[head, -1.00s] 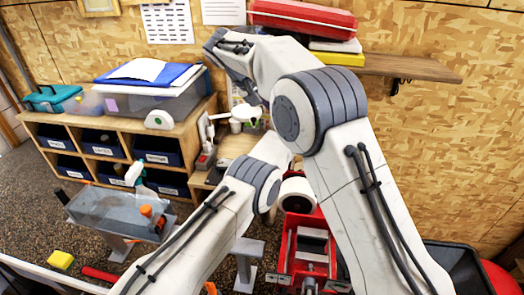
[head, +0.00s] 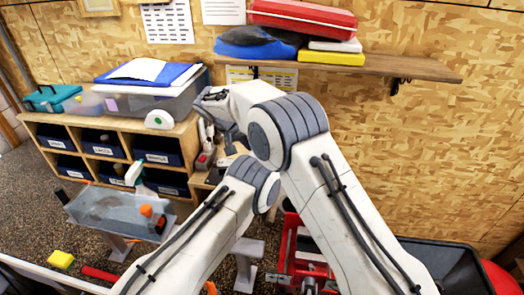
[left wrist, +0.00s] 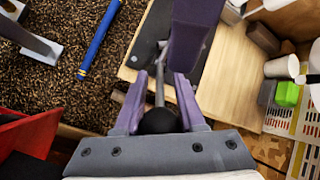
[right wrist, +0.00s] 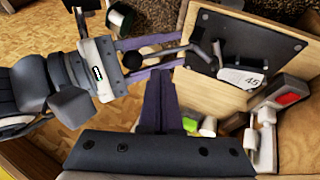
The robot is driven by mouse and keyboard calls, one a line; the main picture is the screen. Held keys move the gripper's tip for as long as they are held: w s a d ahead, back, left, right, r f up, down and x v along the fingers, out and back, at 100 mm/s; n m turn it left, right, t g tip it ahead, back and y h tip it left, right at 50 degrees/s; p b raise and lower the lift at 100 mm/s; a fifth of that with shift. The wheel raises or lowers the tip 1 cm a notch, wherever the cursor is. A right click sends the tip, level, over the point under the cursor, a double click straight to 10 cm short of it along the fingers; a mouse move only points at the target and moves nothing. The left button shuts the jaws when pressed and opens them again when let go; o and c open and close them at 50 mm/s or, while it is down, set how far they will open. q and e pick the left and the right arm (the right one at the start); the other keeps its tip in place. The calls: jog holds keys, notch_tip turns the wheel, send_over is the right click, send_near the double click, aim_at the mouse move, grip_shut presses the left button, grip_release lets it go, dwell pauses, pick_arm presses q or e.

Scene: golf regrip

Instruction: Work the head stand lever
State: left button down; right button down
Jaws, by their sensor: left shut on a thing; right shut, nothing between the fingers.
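The head stand is a black plate (right wrist: 205,50) on a wooden board, with a club head marked 45 (right wrist: 240,77) on it. Its lever rod (right wrist: 165,50) ends in a round black knob (left wrist: 158,121). In the left wrist view, my left gripper (left wrist: 160,80) is shut on the knob, with a purple finger on each side. It also shows in the right wrist view (right wrist: 150,55). My right gripper (right wrist: 158,76) is shut and empty, close to the left gripper and lever. It hangs over the stand in the left wrist view (left wrist: 195,40). My arms hide most of this in the head view.
A blue shaft (left wrist: 99,38) lies on the speckled floor. A green block (left wrist: 287,94) and white cup (left wrist: 282,67) stand beside the board. A wall shelf (head: 400,67) is above my right arm. A clear tray (head: 115,214) stands at the left.

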jog(key=shift+s+d+f, duration=0.1)
jog(key=shift+d+f, duration=0.1)
jog(key=shift+d, duration=0.45)
jog(key=shift+d+f, duration=0.15)
jog(key=shift+d, duration=0.45)
jog(key=shift+d, duration=0.1)
